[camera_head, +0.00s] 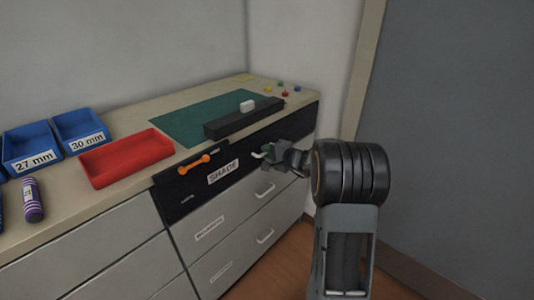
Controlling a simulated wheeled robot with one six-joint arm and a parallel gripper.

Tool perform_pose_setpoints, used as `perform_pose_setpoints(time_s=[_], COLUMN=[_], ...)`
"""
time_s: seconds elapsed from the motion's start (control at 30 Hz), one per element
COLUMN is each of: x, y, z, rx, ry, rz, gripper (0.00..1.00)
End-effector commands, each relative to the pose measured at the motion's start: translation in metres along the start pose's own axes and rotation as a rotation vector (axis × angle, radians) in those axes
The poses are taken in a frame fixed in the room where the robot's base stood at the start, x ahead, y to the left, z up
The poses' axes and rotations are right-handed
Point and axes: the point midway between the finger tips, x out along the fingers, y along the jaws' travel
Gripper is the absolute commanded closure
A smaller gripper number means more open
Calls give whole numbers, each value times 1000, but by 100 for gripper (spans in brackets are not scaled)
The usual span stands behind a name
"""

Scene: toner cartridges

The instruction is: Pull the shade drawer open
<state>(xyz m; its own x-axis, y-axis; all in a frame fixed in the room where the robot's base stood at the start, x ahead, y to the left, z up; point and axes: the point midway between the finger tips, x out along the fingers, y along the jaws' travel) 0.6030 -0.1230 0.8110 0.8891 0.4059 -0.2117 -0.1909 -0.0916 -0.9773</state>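The shade drawer (202,188) is the dark top drawer of the cabinet, with a white SHADE label (223,172) on its front. Its front looks flush with the cabinet. My gripper (264,153) is in front of the drawer's right part, right of the label. A pale bar (257,155), which looks like the end of the drawer's handle, shows at the fingertips. The rest of the handle is hidden behind my gripper. I cannot tell whether the fingers are closed on it or only beside it.
Grey drawers with white handles (265,191) lie below. On the worktop are a red tray (126,160), blue bins (79,131), a purple cartridge (33,199), a green mat (187,120) and a black bar (243,120). An orange-handled tool (194,165) lies near the front edge. Floor is clear in front.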

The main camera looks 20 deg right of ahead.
Motion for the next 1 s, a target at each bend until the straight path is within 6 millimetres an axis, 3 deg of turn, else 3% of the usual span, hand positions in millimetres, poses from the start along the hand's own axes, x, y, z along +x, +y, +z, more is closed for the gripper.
perform_pose_setpoints(time_s=[0.4,0.63,1.0], x=[5,5,5], y=[0,0,0], z=[0,0,0], rx=[1,1,0], ry=[0,0,0], rz=[0,0,0], gripper=[80,100,100])
